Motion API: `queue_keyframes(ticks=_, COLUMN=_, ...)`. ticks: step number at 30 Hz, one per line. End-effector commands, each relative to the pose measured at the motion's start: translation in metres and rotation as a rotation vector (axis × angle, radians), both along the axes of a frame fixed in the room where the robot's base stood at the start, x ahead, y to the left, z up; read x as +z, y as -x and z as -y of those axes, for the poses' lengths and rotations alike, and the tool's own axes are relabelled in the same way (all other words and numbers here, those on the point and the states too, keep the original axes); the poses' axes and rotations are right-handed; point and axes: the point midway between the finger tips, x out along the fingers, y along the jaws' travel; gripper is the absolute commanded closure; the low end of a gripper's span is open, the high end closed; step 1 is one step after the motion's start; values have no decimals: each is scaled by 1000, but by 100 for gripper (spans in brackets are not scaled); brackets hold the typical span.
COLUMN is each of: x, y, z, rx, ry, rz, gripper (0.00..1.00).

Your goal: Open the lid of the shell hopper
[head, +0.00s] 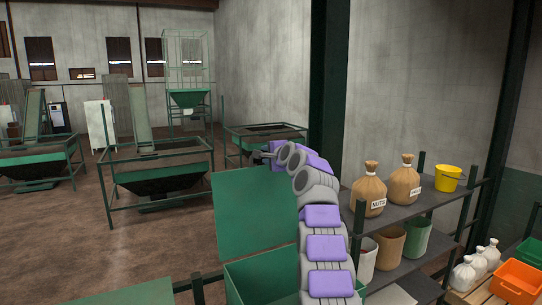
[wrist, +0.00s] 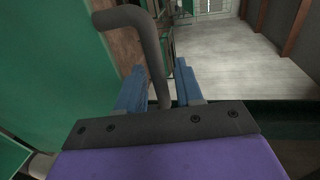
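The green lid (head: 255,212) of the hopper stands raised, roughly upright, at the back of the green hopper box (head: 262,282) in front of me. In the wrist view the lid (wrist: 40,75) fills the left side. A grey bent bar handle (wrist: 152,50) comes from the lid's side and runs down between my two blue fingers. My gripper (head: 262,157) is near the lid's top edge in the head view. In the wrist view my gripper (wrist: 158,90) has its fingers apart, with small gaps visible beside the bar. My arm hides the right part of the hopper.
A rack (head: 408,203) at the right carries two brown sacks (head: 387,187), a yellow bucket (head: 449,178) and several bins. A dark green post (head: 328,80) rises behind my arm. Green-framed hoppers (head: 160,172) stand farther back. Open brown floor (head: 150,240) lies to the left.

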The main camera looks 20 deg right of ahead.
Motion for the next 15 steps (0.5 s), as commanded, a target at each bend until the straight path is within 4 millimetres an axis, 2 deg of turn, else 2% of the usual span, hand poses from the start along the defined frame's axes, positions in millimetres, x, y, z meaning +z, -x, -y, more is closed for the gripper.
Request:
queue_keyframes(ticks=5, x=2, y=13, z=-3, rx=2, ry=4, rz=3, gripper=64)
queue_keyframes(ticks=15, x=4, y=50, z=8, rx=1, ry=-5, rz=0, gripper=64)
